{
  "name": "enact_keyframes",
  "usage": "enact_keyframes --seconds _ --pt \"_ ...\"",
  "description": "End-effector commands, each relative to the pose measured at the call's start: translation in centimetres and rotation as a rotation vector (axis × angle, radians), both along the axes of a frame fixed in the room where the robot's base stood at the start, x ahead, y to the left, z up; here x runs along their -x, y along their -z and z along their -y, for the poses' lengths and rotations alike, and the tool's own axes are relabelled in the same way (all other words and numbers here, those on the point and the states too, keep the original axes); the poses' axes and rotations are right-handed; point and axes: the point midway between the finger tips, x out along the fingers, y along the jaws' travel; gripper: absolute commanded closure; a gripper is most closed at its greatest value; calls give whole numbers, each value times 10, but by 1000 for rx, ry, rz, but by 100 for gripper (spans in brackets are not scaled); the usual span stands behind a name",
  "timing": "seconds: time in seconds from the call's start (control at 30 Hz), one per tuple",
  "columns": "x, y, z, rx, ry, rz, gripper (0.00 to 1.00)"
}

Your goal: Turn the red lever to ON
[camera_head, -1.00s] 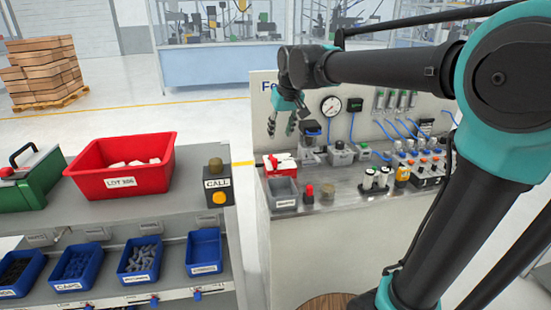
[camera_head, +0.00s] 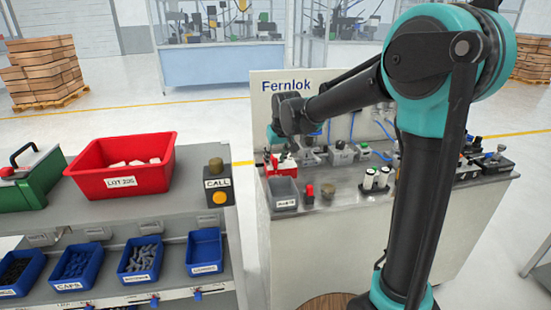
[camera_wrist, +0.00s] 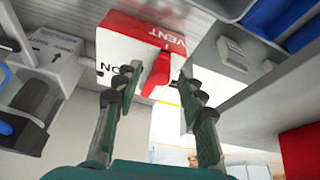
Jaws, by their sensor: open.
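The red lever (camera_wrist: 157,74) stands out from a white box with a red top marked VENT (camera_wrist: 125,28). In the wrist view, dark letters on its white face are partly covered by a finger. My gripper (camera_wrist: 158,80) is open, with one fingertip left of the lever and one right of it. The lever shows in the gap between them; I cannot tell whether either finger touches it. In the head view, the red and white box (camera_head: 272,167) sits at the left end of the bench, and my wrist hides most of the gripper and the lever.
A grey bin (camera_head: 284,202) stands in front of the box, with a red knob (camera_head: 309,190) to its right. A grey labelled unit (camera_wrist: 62,45) is left of the box in the wrist view. The call button (camera_head: 218,185) and red crate (camera_head: 128,181) are on the left shelf.

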Motion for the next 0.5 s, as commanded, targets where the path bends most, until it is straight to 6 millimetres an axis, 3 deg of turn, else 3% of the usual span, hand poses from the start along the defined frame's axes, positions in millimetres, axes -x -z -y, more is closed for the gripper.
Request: enact_keyframes --seconds 0.17,0.5 --pt "0 0 0 0 0 0 60" --pt "0 0 0 0 0 0 100"
